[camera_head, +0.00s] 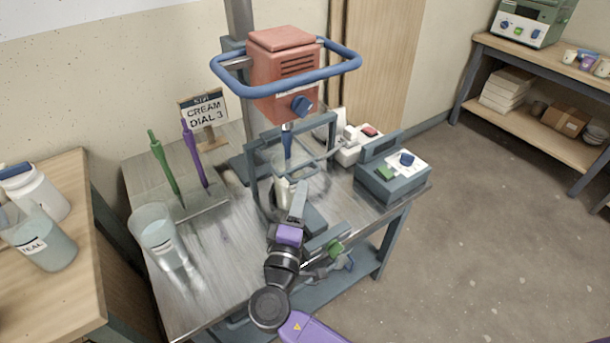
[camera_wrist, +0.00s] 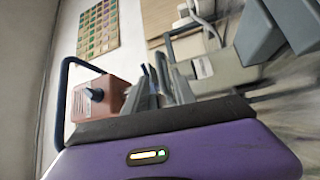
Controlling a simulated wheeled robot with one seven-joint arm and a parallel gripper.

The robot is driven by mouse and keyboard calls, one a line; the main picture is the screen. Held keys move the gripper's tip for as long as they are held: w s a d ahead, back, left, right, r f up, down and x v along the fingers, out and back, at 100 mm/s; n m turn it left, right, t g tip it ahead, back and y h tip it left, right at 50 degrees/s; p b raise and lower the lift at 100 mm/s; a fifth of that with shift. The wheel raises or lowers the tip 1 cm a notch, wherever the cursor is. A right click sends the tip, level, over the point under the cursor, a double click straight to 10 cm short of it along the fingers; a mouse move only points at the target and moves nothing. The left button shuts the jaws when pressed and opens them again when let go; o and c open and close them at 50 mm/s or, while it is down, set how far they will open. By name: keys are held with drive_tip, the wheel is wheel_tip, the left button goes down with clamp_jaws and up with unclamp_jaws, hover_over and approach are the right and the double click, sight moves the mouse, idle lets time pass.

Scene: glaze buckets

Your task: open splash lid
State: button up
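A clear, pale lid-like piece (camera_head: 318,178) sits around the stirrer shaft (camera_head: 287,143) under the red mixer head (camera_head: 281,70), inside a blue-grey frame. I cannot tell clearly whether it is raised or flat. My gripper (camera_head: 300,190) is in front of the frame, close to the near side of this piece and partly covering the view of what is below. In the wrist view, its grey fingers (camera_wrist: 161,88) point towards the mixer. They appear close together, but whether a gap or a held edge lies between them is unclear. The red mixer head (camera_wrist: 108,97) shows at left there.
A blue guard ring (camera_head: 340,65) surrounds the mixer head. A control box (camera_head: 392,180) stands right of the frame. A clear bucket (camera_head: 157,232) and a rack with green and purple sticks (camera_head: 200,205) stand left. A side table (camera_head: 60,290) holds more containers.

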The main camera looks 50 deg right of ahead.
sight(306, 176)
drive_tip(key=shift+p+x, duration=0.35)
drive_tip(key=shift+x, duration=2.8)
clamp_jaws()
